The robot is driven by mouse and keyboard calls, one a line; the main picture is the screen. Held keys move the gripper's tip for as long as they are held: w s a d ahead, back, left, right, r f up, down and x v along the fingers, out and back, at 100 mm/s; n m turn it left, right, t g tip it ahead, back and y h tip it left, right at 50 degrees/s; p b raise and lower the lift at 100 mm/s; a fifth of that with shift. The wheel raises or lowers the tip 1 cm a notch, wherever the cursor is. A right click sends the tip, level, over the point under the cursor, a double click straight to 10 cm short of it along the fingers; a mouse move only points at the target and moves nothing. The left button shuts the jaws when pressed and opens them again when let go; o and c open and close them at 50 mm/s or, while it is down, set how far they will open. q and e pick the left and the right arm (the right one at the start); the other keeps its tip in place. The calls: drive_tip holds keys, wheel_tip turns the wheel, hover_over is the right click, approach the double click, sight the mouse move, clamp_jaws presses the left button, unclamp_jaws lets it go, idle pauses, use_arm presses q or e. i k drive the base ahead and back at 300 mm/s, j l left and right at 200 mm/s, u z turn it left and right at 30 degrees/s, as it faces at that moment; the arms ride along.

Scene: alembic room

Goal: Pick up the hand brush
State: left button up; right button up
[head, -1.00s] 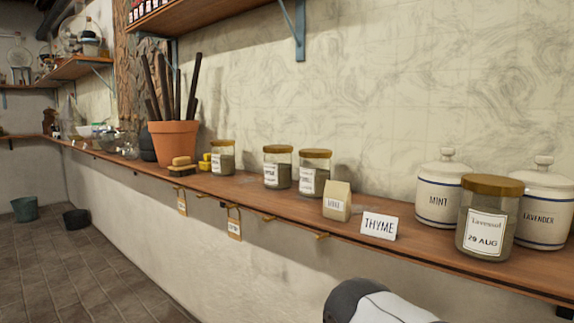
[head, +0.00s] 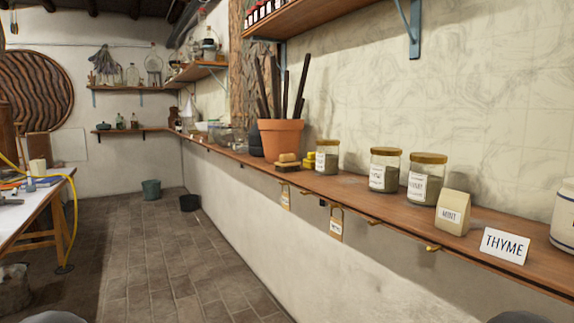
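What looks like the hand brush (head: 288,161), a small block with a tan wooden back and a darker underside, lies on the long wooden wall shelf (head: 345,188). It sits near the shelf's front edge, just in front of the terracotta pot (head: 281,140) and left of a glass jar (head: 327,157). Neither gripper is in view. Only small grey rounded parts of my own body show at the bottom edge, so nothing is seen near the brush.
Yellow blocks (head: 310,160) lie beside the brush. Jars, a mint packet (head: 453,213) and a thyme card (head: 505,246) stand further right. Tags hang from hooks below the shelf. A worktable (head: 40,207) stands left. The tiled floor between is clear, with buckets (head: 151,189) farther back.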

sight(287, 163)
drive_tip(key=i+j+z, duration=0.15)
drive_tip(key=i+j, duration=0.5)
drive_tip(key=i, duration=0.1)
